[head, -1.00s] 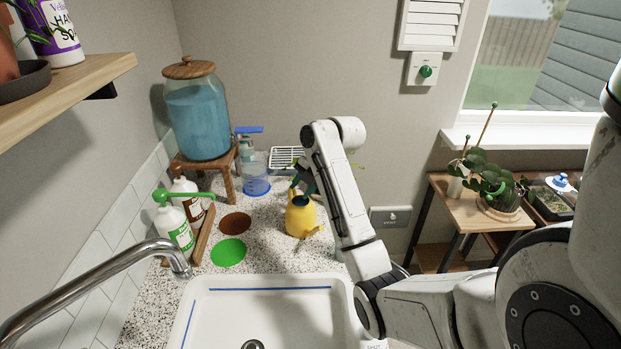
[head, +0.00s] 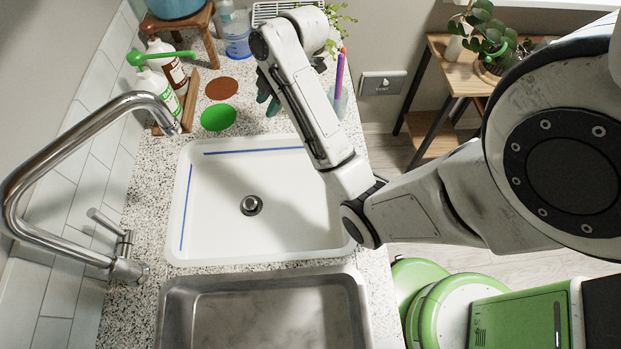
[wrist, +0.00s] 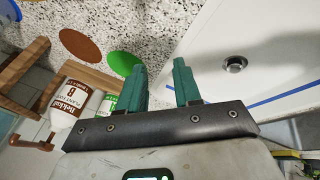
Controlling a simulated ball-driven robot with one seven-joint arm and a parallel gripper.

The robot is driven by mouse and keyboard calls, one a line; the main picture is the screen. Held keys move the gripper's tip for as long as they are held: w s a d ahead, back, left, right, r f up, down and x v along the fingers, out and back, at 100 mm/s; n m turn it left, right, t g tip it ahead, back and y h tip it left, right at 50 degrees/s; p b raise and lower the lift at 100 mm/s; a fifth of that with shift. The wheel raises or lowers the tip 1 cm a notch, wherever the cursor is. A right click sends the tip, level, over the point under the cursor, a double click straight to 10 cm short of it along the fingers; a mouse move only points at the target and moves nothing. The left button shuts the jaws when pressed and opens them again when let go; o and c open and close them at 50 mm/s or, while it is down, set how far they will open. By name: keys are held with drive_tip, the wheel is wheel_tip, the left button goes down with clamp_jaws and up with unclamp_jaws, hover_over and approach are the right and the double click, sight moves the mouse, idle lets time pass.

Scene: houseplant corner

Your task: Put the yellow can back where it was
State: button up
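The yellow can is not visible in either current view; my arm may hide it in the head view. My gripper (head: 268,97) is over the counter, right of the green round patch (head: 218,117), partly behind my arm. In the wrist view, the two teal fingers of my gripper (wrist: 159,70) stand apart with only speckled counter showing between them. The green patch (wrist: 110,66) and the brown round patch (wrist: 80,46) lie bare on the counter. The brown patch also shows in the head view (head: 221,88).
The white sink (head: 230,215) with blue lines is in front of the gripper, with a steel basin (head: 265,315) nearer. Bottles (head: 165,75) stand at the left by the wall, near a curved tap (head: 60,155). A cup with pens (head: 340,100) stands right of my arm.

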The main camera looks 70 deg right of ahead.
drive_tip(key=s+a+f+m+g, duration=0.1)
drive_tip(key=s+a+f+m, duration=0.2)
drive_tip(key=a, duration=0.3)
drive_tip(key=s+a+f+m+g, duration=0.1)
drive_tip(key=s+a+f+m, duration=0.1)
drive_tip(key=a, duration=0.4)
drive_tip(key=s+a+f+m+g, duration=0.1)
drive_tip(key=s+a+f+m, duration=0.2)
drive_tip(key=s+a, duration=0.3)
drive_tip(key=shift+s+f+m, duration=0.1)
drive_tip(key=shift+f+m, duration=0.2)
drive_tip(key=shift+f, duration=0.6)
drive_tip(key=s+m, duration=0.1)
drive_tip(key=s+a+m, duration=0.1)
drive_tip(key=s, duration=0.1)
drive_tip(key=s+m, duration=0.1)
drive_tip(key=s, duration=0.1)
drive_tip(key=shift+s+a+f+g+h, duration=0.2)
drive_tip(key=shift+a+f+g+h, duration=0.15)
drive_tip(key=shift+g+h, duration=0.05)
drive_tip(key=shift+f+b, duration=0.45)
drive_tip(key=shift+f, duration=0.05)
